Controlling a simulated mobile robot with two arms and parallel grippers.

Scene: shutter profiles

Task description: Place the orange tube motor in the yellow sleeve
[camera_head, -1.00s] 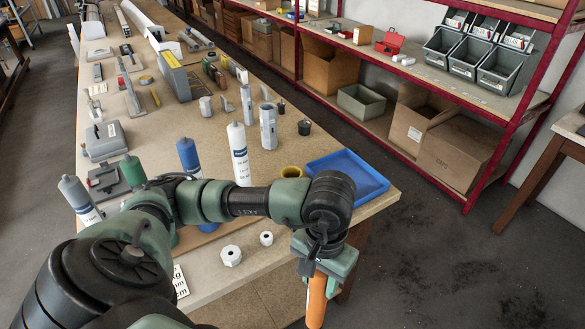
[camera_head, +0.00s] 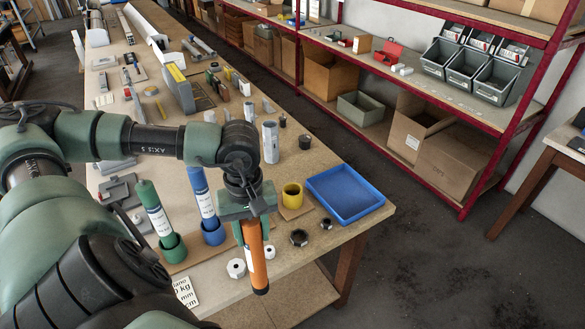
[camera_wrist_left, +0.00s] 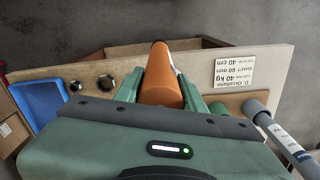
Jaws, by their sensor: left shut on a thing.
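My left gripper (camera_head: 250,228) is shut on the orange tube motor (camera_head: 256,262), which hangs nearly upright, its lower end tilted slightly, near the table's front edge. The motor also shows in the left wrist view (camera_wrist_left: 164,82) between the green fingers (camera_wrist_left: 165,105). The yellow sleeve (camera_head: 292,196) stands open-topped on a small board, to the right of the gripper and apart from the motor. My right gripper is not in view.
A blue tray (camera_head: 345,193) sits right of the sleeve. Dark rings (camera_head: 299,237) and white rings (camera_head: 236,268) lie near the front edge. A green tube (camera_head: 154,210) and a blue tube (camera_head: 204,197) stand in matching sleeves at left. A label card (camera_head: 186,291) lies in front.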

